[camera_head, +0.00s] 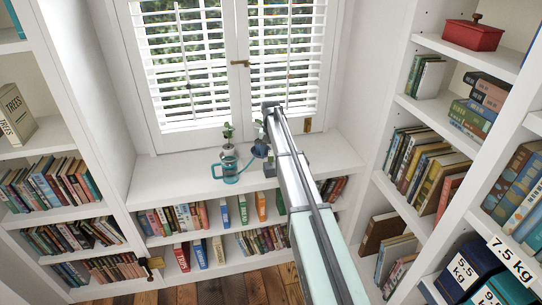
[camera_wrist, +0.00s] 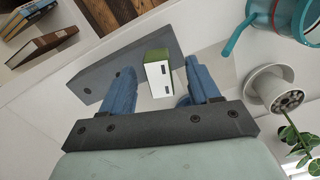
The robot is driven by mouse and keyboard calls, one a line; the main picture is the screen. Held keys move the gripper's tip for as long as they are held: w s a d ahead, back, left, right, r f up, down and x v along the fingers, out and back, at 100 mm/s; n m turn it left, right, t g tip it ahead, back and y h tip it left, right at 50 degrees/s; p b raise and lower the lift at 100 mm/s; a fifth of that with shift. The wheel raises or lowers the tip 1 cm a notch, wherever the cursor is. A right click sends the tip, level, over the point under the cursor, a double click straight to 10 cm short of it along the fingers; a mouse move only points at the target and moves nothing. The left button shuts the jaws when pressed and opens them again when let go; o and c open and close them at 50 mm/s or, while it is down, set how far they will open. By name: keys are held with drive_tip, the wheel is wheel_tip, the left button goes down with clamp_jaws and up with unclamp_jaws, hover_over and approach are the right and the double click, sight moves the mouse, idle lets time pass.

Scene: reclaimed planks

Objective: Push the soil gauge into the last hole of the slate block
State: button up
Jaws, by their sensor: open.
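In the wrist view a dark grey slab, which looks like the slate block (camera_wrist: 98,82), lies on the white surface beyond my gripper. A small white box with a green side and two black marks, likely the soil gauge (camera_wrist: 159,78), shows between my fingers and overlaps the block. My gripper (camera_wrist: 160,82) is open, with one blue finger on each side of the box and gaps between.
A white spool-shaped pot (camera_wrist: 272,88) and a leafy plant (camera_wrist: 298,138) are close on the right. Book-filled shelves flank the sill.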

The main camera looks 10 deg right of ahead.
wheel_tip(320, 180, up, 13)
drive_tip(key=w, duration=0.1)
drive_tip(key=shift+d+f, duration=0.15)
drive_tip(key=shift+f, duration=0.05)
drive_tip(key=shift+r, duration=0.2)
wheel_tip(320, 180, up, 9)
drive_tip(key=shift+f, duration=0.2)
idle(1.9)
